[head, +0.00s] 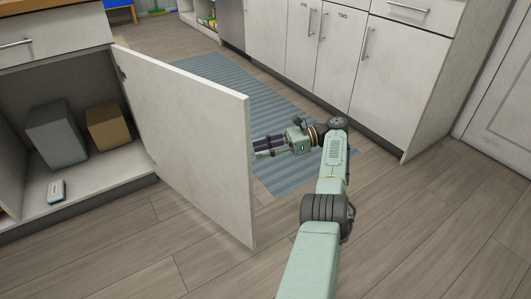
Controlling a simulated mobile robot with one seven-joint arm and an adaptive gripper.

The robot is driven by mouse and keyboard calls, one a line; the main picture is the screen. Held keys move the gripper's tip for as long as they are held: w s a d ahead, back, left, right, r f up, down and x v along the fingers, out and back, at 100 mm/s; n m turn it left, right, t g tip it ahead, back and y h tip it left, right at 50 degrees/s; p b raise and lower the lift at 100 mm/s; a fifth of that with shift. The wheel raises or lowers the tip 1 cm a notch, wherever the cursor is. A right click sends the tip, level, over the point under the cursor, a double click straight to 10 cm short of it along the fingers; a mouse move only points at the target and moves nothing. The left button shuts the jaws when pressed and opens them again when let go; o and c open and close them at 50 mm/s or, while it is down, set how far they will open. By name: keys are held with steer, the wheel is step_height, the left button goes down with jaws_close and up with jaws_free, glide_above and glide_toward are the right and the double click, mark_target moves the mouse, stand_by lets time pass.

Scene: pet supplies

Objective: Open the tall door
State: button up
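A white cabinet door (190,140) stands swung wide open on the left, hinged at its left edge to a low cabinet. My gripper (256,146) is beside the door's free right edge, with its fingers pointing left toward it. The fingertips are close to the edge or partly behind it; I cannot tell whether they touch. The gripper's opening is too small and side-on to judge.
The open cabinet holds a grey box (55,133), a brown box (107,126) and a small teal and white item (57,192). A striped blue-grey rug (285,178) lies behind the door. White cabinets (400,70) line the back. The front wooden floor (160,255) is clear.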

steer(key=shift+w+d+f+b, duration=0.15)
steer(key=shift+w+d+b, duration=0.15)
steer(key=shift+b, duration=0.5)
steer(key=shift+w, duration=0.1)
